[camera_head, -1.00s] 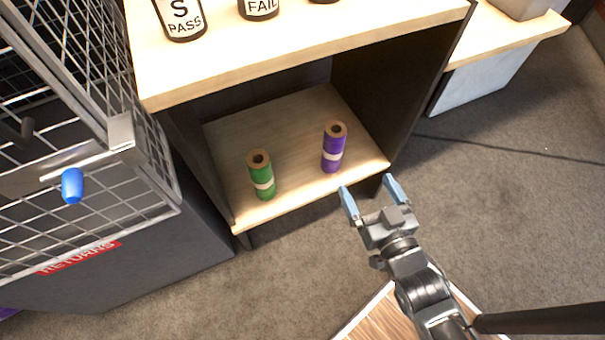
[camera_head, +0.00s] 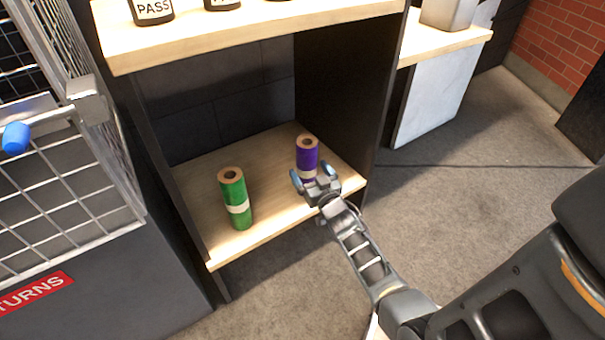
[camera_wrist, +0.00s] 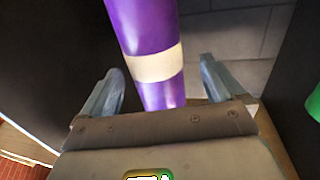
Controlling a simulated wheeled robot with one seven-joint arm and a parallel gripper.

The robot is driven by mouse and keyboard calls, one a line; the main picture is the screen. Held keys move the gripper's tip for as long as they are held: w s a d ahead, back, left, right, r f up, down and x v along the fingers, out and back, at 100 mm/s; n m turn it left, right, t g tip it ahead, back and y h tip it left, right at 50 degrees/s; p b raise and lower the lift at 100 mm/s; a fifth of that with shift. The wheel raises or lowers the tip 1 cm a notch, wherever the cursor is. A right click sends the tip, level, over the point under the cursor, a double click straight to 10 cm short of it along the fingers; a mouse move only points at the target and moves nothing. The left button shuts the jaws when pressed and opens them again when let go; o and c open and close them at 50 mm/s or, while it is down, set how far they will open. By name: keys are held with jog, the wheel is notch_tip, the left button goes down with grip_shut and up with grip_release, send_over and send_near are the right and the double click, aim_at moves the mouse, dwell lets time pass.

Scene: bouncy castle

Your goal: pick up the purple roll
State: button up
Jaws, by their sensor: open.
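The purple roll (camera_head: 307,155) stands upright on the lower wooden shelf, with a pale band around it and a brown core at its top. My gripper (camera_head: 311,178) is open in front of it, its fingers hiding part of the roll's lower half. In the wrist view, the purple roll (camera_wrist: 148,30) rises between the two spread fingers of my gripper (camera_wrist: 160,88). A gap shows on each side, wider on the right. I cannot tell how deep the roll sits between the fingertips.
A green roll (camera_head: 235,198) stands left of the purple one on the same shelf (camera_head: 275,220). The shelf unit's dark side panel (camera_head: 342,95) rises close on the right. The upper shelf (camera_head: 250,35) hangs above. A wire cage (camera_head: 75,190) stands at the left.

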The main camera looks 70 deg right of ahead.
jog(key=w+d+b, duration=0.1)
jog(key=w+d+f+b, duration=0.1)
jog(key=d, duration=0.1)
jog(key=shift+w+d+b, duration=0.15)
jog(key=shift+w+b, duration=0.25)
jog(key=shift+w+d+r, duration=0.2)
jog(key=shift+w+d, duration=0.2)
jog(key=shift+w, duration=0.1)
jog(key=shift+c, duration=0.2)
jog(key=c, duration=1.3)
jog(key=shift+r, duration=0.1)
jog(key=shift+c, duration=0.6)
